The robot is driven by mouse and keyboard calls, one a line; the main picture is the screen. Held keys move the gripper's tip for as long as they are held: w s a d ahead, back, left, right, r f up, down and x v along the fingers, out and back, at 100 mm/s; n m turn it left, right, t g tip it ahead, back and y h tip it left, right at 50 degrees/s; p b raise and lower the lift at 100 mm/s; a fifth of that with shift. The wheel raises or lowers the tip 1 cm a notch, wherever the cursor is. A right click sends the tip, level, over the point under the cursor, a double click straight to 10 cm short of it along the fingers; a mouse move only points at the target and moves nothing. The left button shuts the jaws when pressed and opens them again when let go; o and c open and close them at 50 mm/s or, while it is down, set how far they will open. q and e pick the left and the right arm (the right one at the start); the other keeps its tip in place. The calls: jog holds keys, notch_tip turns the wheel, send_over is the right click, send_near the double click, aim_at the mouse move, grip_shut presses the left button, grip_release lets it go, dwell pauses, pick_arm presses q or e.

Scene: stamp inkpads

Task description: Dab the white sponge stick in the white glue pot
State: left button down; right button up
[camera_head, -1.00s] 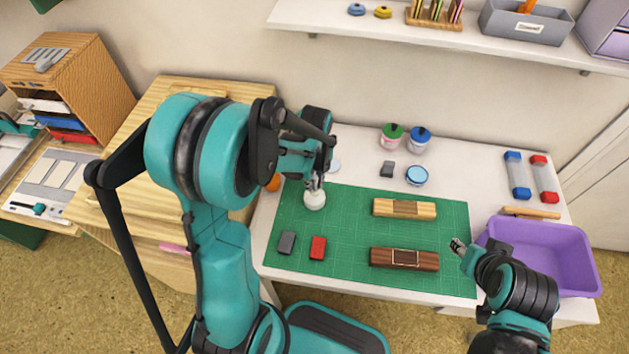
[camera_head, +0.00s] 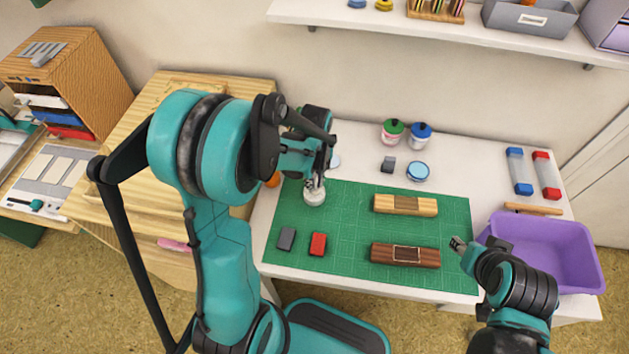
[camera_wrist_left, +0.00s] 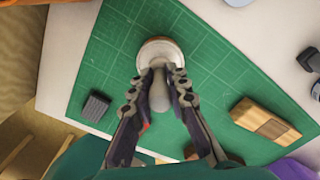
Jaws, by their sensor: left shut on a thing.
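The white glue pot (camera_head: 314,197) stands on the upper left of the green cutting mat (camera_head: 350,215). In the left wrist view the pot (camera_wrist_left: 158,44) is a round pale shape just beyond my fingertips. My left gripper (camera_head: 316,182) is right over the pot, pointing down. In the left wrist view my left gripper (camera_wrist_left: 160,78) is shut on the pale sponge stick (camera_wrist_left: 159,92). The stick's far end meets the pot's outline; I cannot tell how deep it sits. My right gripper (camera_head: 458,243) hangs by the mat's right edge, its jaws too small to read.
A light wooden block (camera_head: 405,205) and a dark wooden block (camera_head: 405,255) lie on the mat. A grey pad (camera_head: 287,239) and a red pad (camera_head: 318,244) lie lower left. Lidded jars (camera_head: 420,136) stand behind. A purple bin (camera_head: 545,240) is at the right.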

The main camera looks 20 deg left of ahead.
pick_arm(q)
jog(key=shift+f+b, duration=0.5)
dwell(1.3)
jog(key=shift+r, duration=0.1)
notch_tip(320, 180, up, 7)
jog(key=p, duration=0.5)
dwell(0.5)
dwell(0.4)
jog(key=n, duration=0.3)
jog(key=d+n, duration=0.1)
jog(key=n, duration=0.1)
jog(key=shift+w+f, duration=0.15)
jog(key=shift+f, duration=0.1)
jog(key=d+n, duration=0.1)
jog(key=n, duration=0.5)
jog(key=d+n, duration=0.1)
jog(key=n, duration=0.5)
jog(key=d+f+n, duration=0.1)
jog(key=n, duration=0.6)
jog(key=shift+w+d+f, duration=0.1)
jog(key=shift+w+d, duration=0.1)
jog(key=shift+w, duration=0.15)
